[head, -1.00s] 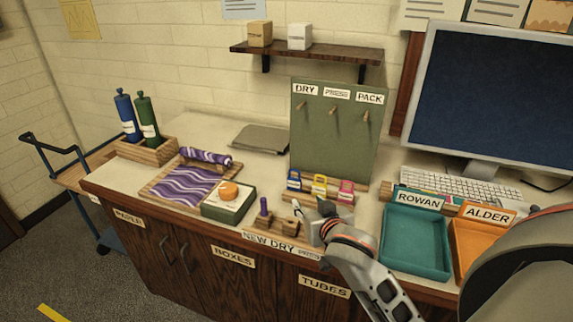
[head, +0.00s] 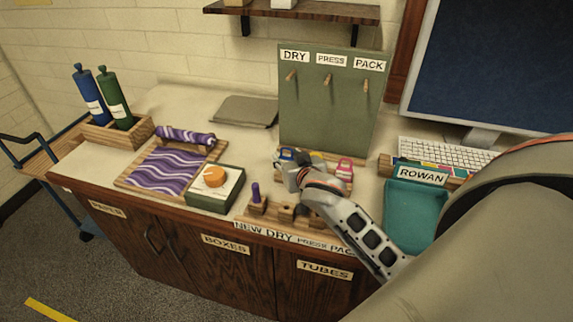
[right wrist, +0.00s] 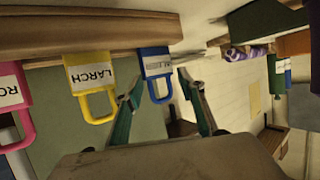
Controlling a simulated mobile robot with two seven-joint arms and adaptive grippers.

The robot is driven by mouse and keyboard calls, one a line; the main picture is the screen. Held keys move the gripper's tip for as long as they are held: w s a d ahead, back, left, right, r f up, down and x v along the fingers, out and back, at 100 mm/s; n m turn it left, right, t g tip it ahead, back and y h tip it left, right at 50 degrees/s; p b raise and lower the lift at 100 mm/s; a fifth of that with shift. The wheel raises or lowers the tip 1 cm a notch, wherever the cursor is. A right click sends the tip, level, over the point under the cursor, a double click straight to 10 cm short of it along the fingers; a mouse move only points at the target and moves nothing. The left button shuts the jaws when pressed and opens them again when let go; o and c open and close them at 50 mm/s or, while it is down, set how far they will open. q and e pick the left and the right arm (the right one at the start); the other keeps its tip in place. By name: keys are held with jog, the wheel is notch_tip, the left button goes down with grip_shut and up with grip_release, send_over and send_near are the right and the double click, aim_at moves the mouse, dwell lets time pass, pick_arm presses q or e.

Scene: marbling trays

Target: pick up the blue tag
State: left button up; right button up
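The blue tag (head: 286,155) stands at the left end of the row of tags at the foot of the green pegboard. In the right wrist view, which is turned over, the blue tag (right wrist: 156,66) shows a white label and a blue loop. My right gripper (head: 284,167) is at the blue tag in the head view and covers part of it. In the right wrist view its two green fingers (right wrist: 160,82) are apart, one on each side of the blue tag's loop. I cannot tell if either touches it. My left gripper is not in view.
A yellow tag (right wrist: 90,85) reading LARCH and a pink tag (head: 344,168) stand beside the blue one. The green pegboard (head: 330,115) with several pegs rises behind. A wooden stand with a purple peg (head: 256,194) is in front. A teal tray (head: 416,235) lies to the right.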

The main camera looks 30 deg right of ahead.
jog(key=shift+x, duration=1.2)
jog(key=c, duration=0.7)
jog(key=shift+o, duration=0.2)
jog(key=shift+r, duration=0.1)
notch_tip(320, 180, up, 10)
